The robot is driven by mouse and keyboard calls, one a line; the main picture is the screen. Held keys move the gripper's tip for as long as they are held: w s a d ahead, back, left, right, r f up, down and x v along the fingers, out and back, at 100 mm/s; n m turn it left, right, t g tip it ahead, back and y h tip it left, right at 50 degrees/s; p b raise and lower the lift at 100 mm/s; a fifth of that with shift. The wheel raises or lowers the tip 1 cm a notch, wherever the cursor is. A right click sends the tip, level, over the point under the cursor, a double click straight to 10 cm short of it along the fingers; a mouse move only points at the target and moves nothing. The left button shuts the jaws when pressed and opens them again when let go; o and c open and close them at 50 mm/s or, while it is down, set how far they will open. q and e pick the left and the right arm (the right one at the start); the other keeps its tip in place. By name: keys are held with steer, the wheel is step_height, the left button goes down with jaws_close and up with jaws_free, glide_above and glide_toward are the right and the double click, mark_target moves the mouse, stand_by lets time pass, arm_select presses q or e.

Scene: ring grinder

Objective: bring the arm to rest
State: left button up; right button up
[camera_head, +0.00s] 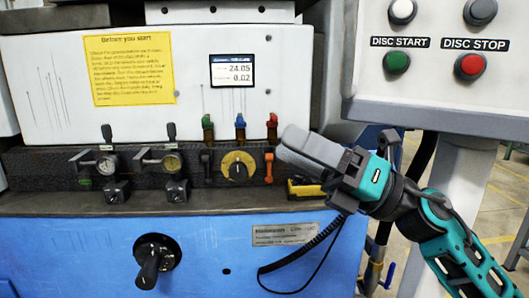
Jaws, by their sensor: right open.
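My right arm, teal and dark grey, comes in from the lower right. My right gripper (295,152) is open, with its grey fingers pointing left in front of the right end of the dark control strip (210,190). The fingers overlap from this angle, and nothing shows held between them. They cover part of the machine front near a yellow-and-black part (304,190). I cannot tell whether they touch it. My left gripper is not in view.
The strip carries two gauges (107,165) with levers and a yellow dial (238,166). A black knob (151,262) sticks out of the blue front (60,255). A button panel (440,100) stands at upper right. A coiled black cable (300,258) hangs below my gripper. Open floor shows at far right.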

steer(key=w+d+f+m+t+h+p, duration=0.1)
steer(key=d+f+m+t+h, duration=0.3)
steer(key=f+m, duration=0.55)
steer(key=d+f+m+t+h, duration=0.2)
steer(key=f+m+t+h, duration=0.35)
steer(key=f+m, duration=0.4)
steer(key=w+d+f+m+t+h+p, duration=0.1)
steer(key=d+f+m+t+h, duration=0.25)
steer(key=f+m+h, duration=0.6)
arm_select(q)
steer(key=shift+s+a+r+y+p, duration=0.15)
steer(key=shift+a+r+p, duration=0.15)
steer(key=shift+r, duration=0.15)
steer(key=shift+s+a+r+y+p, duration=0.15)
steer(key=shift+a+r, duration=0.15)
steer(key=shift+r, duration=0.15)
arm_select(e)
steer(key=s+d+f+m+g, duration=0.1)
steer(key=s+f+m+g, duration=0.3)
steer(key=s+f+m, duration=0.2)
steer(key=s+d+f+m+g+h, duration=0.1)
steer(key=s+d+f+m+g, duration=0.1)
steer(key=s+f+m, duration=0.4)
steer(key=s+f+g, duration=0.1)
steer(key=s+f, duration=0.3)
steer(key=f, duration=0.1)
steer(key=shift+s+d+g, duration=0.2)
steer(key=shift+d+g, duration=0.05)
steer(key=shift+g, duration=0.15)
